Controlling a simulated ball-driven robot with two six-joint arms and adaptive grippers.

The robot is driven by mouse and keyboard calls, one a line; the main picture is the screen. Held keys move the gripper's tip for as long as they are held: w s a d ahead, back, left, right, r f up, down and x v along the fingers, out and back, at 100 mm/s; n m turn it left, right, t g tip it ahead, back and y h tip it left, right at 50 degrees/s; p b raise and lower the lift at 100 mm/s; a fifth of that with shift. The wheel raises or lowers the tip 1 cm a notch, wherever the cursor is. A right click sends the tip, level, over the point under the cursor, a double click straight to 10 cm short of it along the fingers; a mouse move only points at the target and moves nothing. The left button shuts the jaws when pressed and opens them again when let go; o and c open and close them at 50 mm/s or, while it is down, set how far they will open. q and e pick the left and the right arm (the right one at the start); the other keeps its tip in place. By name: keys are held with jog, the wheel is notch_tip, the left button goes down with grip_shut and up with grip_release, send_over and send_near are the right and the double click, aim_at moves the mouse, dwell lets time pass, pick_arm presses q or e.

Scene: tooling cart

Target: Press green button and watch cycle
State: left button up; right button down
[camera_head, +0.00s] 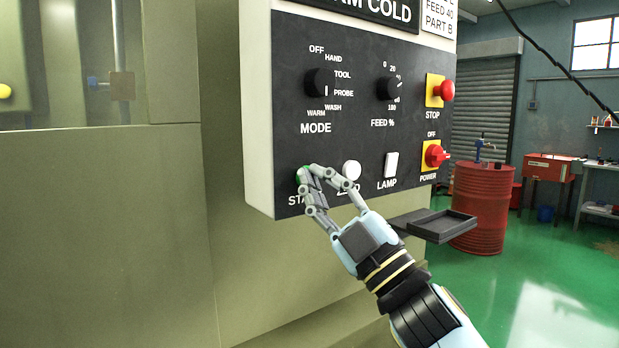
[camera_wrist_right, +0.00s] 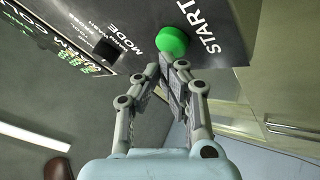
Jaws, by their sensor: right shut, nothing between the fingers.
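The green START button (camera_head: 301,174) is at the lower left of the black control panel (camera_head: 350,140), partly hidden behind my fingers in the head view. In the right wrist view the shut fingertips (camera_wrist_right: 166,66) are just below the button. My left gripper is not in view.
A white button (camera_head: 351,169) and the LAMP switch (camera_head: 391,163) are to the right of START. A red STOP button (camera_head: 444,90) and red POWER switch (camera_head: 434,155) are farther right. A dark tray (camera_head: 436,224) sticks out below the panel. A red drum (camera_head: 478,215) stands behind.

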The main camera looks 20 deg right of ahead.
jog(key=shift+w+a, duration=0.2)
jog(key=shift+w, duration=0.4)
dwell(1.1)
jog(key=shift+s, duration=0.1)
jog(key=shift+s+d+p, duration=0.3)
jog(key=shift+s+d, duration=0.05)
jog(key=shift+s, duration=0.5)
jog(key=shift+s+d+p, duration=0.15)
jog(key=shift+s+d, duration=0.15)
jog(key=shift+s, duration=0.5)
jog(key=shift+s+d+p, duration=0.15)
jog(key=shift+s+d, duration=0.1)
jog(key=shift+s, duration=0.5)
jog(key=shift+s+d+p, duration=0.15)
jog(key=shift+s+d, duration=0.15)
jog(key=shift+s, duration=0.5)
dwell(3.0)
